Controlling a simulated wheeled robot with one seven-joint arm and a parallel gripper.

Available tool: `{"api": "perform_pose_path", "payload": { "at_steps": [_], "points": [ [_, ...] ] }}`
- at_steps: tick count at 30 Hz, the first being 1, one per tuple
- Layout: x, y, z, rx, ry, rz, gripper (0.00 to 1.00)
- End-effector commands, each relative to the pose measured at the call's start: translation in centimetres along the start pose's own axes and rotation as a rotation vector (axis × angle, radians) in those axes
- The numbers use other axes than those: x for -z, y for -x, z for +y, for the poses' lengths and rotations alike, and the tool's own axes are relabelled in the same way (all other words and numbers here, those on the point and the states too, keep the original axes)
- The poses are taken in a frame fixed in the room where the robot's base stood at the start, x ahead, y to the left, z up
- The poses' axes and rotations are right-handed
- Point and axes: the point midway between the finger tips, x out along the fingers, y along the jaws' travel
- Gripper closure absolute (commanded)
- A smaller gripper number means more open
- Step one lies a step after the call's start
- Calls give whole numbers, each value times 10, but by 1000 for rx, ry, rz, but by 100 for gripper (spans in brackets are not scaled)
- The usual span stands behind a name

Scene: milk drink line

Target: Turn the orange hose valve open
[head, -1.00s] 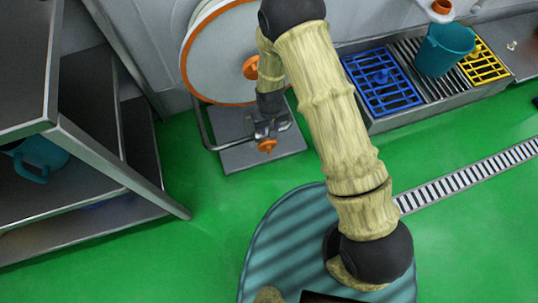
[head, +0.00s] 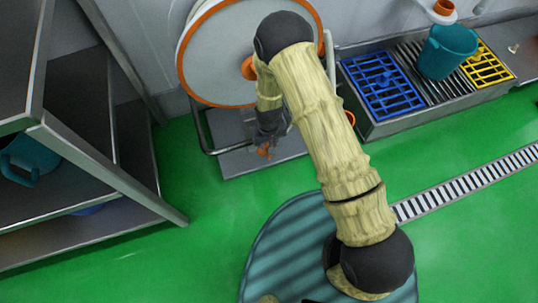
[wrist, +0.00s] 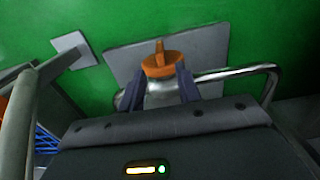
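The orange hose valve (wrist: 162,64) shows in the wrist view as a round orange cap with a raised fin on it, above a silver metal body (wrist: 163,95). In the head view the valve (head: 264,151) is a small orange shape just below my gripper (head: 268,130). In the wrist view the two dark fingers of my gripper (wrist: 160,84) stand apart, one on each side of the valve's metal body, close to the orange cap. I cannot tell whether they press on it. My gripper and arm partly hide this spot in the head view.
The orange-rimmed hose reel (head: 215,60) is behind my gripper. A grey floor plate (head: 240,160) and a bent metal rail (wrist: 235,73) lie close by. A steel shelf (head: 110,180) stands left; a sink with a blue grate (head: 385,90) and a teal bucket (head: 445,52) is right.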

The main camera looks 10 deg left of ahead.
Motion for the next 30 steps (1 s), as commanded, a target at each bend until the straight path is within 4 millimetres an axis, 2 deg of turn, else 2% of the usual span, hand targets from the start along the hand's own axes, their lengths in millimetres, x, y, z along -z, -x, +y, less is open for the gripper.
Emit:
{"api": "perform_pose_path", "payload": {
  "at_steps": [1, 6, 15, 26, 27, 30],
  "points": [
    [-1, -14, 0, 0, 0, -2, 66],
    [0, -44, 0, 0, -1, -1, 66],
    [0, -88, 0, 0, -1, -1, 66],
    [0, -93, 0, 0, -1, 1, 66],
    [0, -93, 0, 0, -1, 1, 68],
    [0, -93, 0, 0, -1, 0, 88]
  ]
}}
